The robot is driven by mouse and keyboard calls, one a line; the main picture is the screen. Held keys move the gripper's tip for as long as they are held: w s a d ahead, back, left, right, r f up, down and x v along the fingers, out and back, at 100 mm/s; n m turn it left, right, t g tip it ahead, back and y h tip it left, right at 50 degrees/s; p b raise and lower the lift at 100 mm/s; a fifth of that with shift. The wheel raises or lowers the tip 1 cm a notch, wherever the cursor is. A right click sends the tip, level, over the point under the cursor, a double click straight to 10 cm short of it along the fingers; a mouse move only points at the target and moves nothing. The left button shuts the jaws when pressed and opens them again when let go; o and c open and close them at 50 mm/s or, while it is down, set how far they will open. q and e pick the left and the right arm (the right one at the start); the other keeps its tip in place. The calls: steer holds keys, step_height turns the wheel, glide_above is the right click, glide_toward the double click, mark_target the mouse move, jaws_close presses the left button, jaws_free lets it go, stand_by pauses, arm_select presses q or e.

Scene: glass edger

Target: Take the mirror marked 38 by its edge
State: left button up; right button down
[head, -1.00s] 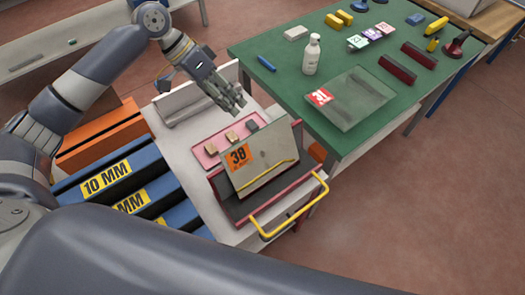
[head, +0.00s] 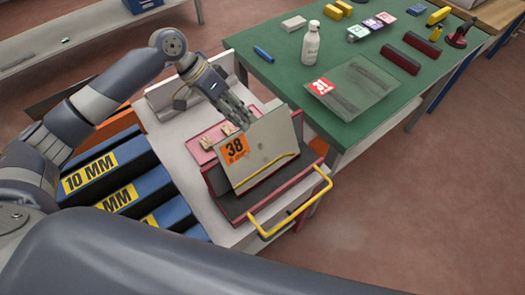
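The mirror marked 38 (head: 268,146) is a grey pane with an orange label. It stands tilted in a dark rack with red edges (head: 216,183) on the cart, behind a yellow bar. My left gripper (head: 243,124) points down at the mirror's upper left edge, near the top corner above the label. Its fingers look apart, and the mirror shows no sign of being held. Whether the fingertips touch the edge cannot be told. My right gripper is out of view.
A pink tray (head: 196,150) with small blocks lies behind the mirror. Blue racks marked 10 MM (head: 92,172) stand at the left. The green table (head: 285,78) at the right holds a pane marked 31 (head: 358,88), a white bottle (head: 311,42) and tools.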

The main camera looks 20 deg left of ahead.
mark_target(254, 125)
arm_select(q)
steer(key=shift+w+p+x, duration=0.2)
steer(key=shift+p+x, duration=0.2)
steer(key=shift+x, duration=1.05)
steer(key=shift+w+p+x, duration=0.2)
steer(key=shift+p+x, duration=0.15)
steer(key=shift+x, duration=1.15)
jaws_close()
steer(key=shift+w+r, duration=0.1)
steer(key=shift+r, duration=0.05)
